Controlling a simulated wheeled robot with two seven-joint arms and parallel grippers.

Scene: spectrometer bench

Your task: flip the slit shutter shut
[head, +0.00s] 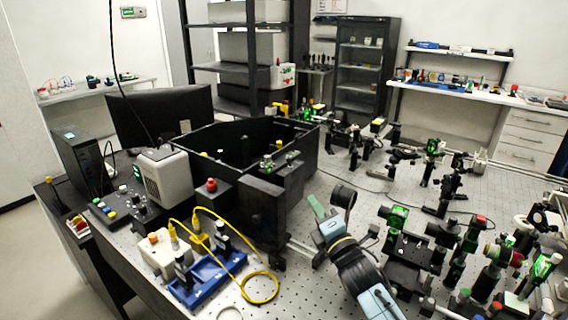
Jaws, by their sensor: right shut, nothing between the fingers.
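The slit shutter is not clearly distinguishable; I cannot tell its position. The black open-topped spectrometer box (215,136) stands at mid-bench, with a dark block (262,212) at its near end. My right arm comes up from the bottom. Its gripper (317,206) is shut and empty, just right of that dark block, with its greyish-green tip pointing up and left. I cannot tell whether it touches anything. A round black optic mount (343,195) is close to its right. My left gripper is out of view.
A blue tray (207,280) and a looped yellow fibre cable (262,297) lie left of my right arm. A red button (211,185) is on a black box behind them. Several post-mounted optics crowd the right. Perforated bench (320,185) shows bare behind the gripper.

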